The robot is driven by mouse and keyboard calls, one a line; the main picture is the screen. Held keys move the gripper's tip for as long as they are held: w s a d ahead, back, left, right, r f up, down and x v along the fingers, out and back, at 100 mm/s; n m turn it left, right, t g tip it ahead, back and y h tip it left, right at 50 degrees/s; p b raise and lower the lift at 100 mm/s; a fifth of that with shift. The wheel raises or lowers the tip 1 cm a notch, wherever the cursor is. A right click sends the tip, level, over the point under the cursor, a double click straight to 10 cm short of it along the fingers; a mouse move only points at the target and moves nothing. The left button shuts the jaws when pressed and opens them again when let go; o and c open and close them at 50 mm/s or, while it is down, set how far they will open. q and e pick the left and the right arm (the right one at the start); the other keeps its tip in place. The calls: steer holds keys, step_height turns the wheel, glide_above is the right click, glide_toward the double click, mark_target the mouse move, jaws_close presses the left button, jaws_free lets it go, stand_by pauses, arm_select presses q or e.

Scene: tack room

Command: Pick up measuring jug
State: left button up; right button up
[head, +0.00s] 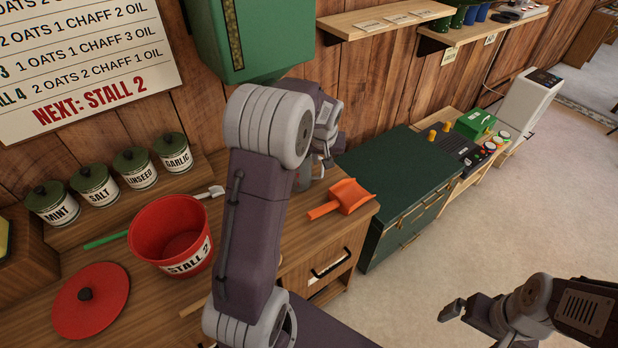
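I cannot clearly make out a measuring jug. A small greyish shape (304,178) shows just behind my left arm on the wooden counter, too hidden to name. My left gripper (328,152) is over the counter's back right part, near the wall, mostly hidden by its own arm. Its fingertips and whatever may be between them cannot be made out. My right gripper (458,312) is at the lower right over the pale floor, away from the counter. Its finger gap is unclear.
The wooden counter (150,285) holds a red STALL 2 bucket (170,232), a red lid (90,302), an orange scoop (345,197), a green-handled tool (107,240) and several labelled canisters (135,167). A green cabinet (232,40) hangs above. A dark green chest (395,175) stands right.

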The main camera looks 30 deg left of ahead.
mark_target(322, 170)
arm_select(q)
steer(key=p+x, duration=0.1)
steer(key=x, duration=0.8)
steer(key=shift+d, duration=0.1)
steer(key=shift+w+f, duration=0.2)
steer(key=shift+f, duration=0.05)
steer(key=shift+s+r, duration=0.1)
jaws_close()
stand_by(1.0)
